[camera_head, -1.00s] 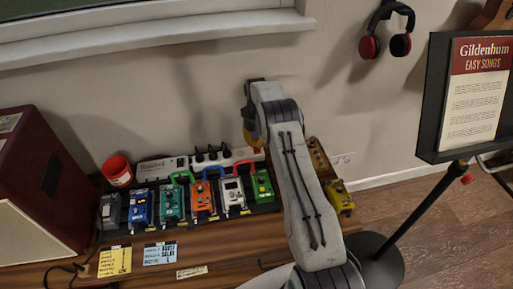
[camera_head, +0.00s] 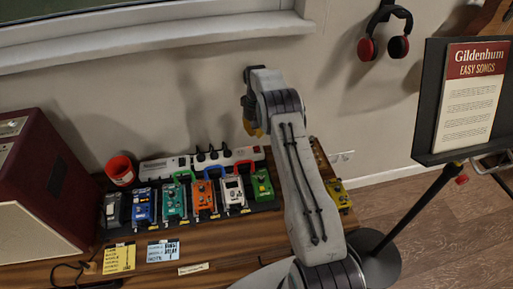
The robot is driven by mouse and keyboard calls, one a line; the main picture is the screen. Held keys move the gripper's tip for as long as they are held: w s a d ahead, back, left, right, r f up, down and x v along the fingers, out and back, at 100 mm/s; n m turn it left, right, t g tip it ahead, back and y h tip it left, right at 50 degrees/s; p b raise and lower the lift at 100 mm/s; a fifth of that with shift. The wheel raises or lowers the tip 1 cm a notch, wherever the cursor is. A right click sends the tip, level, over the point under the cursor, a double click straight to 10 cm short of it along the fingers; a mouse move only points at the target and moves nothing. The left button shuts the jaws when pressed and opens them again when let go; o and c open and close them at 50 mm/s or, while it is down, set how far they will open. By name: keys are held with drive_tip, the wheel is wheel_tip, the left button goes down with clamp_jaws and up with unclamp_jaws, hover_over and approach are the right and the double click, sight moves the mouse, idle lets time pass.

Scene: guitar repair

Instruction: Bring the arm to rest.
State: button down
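My arm reaches up from the bottom of the picture over the right part of the wooden bench (camera_head: 222,262). Its wrist bends down at the top, near the wall. My gripper (camera_head: 251,122) is mostly hidden behind the wrist, and its fingers do not show clearly. It hangs above the power strip and the green pedal (camera_head: 262,184). I cannot see whether it holds anything.
Several coloured pedals, among them an orange one (camera_head: 204,197), stand in a row. A red cup (camera_head: 120,170), a power strip (camera_head: 207,160) and an amplifier (camera_head: 38,190) are near. A yellow pedal (camera_head: 338,194) lies right of my arm. A music stand (camera_head: 424,110) stands further right.

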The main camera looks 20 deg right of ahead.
drive_tip(key=s+a+r+t+p, duration=0.1)
drive_tip(key=s+a+r, duration=0.25)
drive_tip(key=r, duration=0.55)
drive_tip(key=s+a+r+n+p, duration=0.1)
drive_tip(key=s+a+r+p, duration=0.1)
drive_tip(key=s+r, duration=0.5)
drive_tip(key=s+a+r+t+p, duration=0.1)
drive_tip(key=s+a+r, duration=0.1)
drive_tip(key=r, duration=0.8)
drive_tip(key=s+a+r+p, duration=0.2)
drive_tip(key=s+r, duration=0.1)
drive_tip(key=s, duration=1)
drive_tip(key=s+a+r+n+t+p, duration=0.1)
drive_tip(key=s+a+r+p, duration=0.1)
drive_tip(key=s, duration=1.1)
drive_tip(key=shift+s+a+r, duration=0.25)
drive_tip(key=shift+a+r, duration=0.2)
drive_tip(key=shift+a, duration=0.15)
